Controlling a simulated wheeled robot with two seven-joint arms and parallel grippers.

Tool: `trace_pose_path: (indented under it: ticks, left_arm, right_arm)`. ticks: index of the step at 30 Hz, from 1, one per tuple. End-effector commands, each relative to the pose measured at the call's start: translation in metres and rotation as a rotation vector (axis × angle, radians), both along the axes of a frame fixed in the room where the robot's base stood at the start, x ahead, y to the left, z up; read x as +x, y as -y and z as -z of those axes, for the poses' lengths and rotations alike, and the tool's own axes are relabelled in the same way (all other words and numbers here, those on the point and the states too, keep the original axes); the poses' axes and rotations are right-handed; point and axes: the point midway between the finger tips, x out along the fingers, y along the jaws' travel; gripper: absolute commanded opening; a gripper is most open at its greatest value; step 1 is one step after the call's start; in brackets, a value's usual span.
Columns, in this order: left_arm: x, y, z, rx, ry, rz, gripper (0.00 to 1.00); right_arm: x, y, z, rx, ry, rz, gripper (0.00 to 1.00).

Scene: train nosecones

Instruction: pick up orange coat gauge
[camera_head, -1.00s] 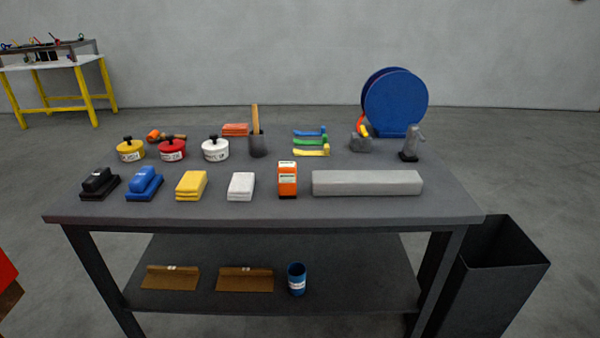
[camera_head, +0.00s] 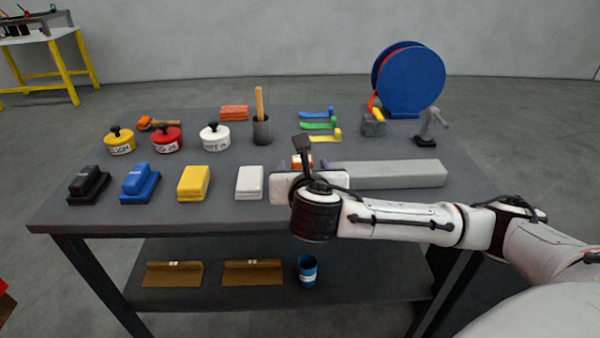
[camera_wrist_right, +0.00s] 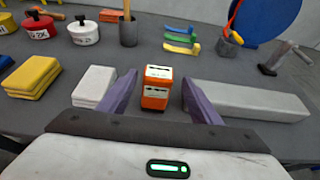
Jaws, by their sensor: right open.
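The orange coat gauge (camera_wrist_right: 156,88) stands upright on the grey table, with white labels on its front and top. In the right wrist view it sits between the two purple fingers of my right gripper (camera_wrist_right: 157,90), with a gap visible on each side. The gripper is open. In the head view my right gripper (camera_head: 305,168) reaches over the front of the table, and its wrist hides most of the gauge (camera_head: 302,160); only an orange part shows. My left gripper is not in view.
A white block (camera_head: 249,182) stands just left of the gauge and a long grey bar (camera_head: 400,174) just right of it. Yellow (camera_head: 193,183) and blue (camera_head: 140,182) blocks stand further left. A dark cup (camera_head: 262,131) with a wooden handle and coloured pieces (camera_head: 318,126) are behind.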

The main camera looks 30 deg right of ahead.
Motion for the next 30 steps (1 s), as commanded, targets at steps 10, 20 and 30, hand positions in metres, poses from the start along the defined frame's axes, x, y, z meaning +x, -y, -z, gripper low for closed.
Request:
trace_pose_path:
  ticks: [10, 20, 30]
  left_arm:
    - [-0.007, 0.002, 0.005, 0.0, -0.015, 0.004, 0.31]
    - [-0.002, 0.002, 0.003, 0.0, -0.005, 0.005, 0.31]
    - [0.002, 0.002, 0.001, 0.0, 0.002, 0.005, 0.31]
  right_arm:
    - [0.029, 0.017, 0.018, 0.002, -0.001, 0.003, 0.58]
    - [0.05, 0.028, 0.028, 0.004, 0.0, -0.001, 0.58]
    - [0.05, 0.028, 0.028, 0.005, -0.001, -0.002, 0.22]
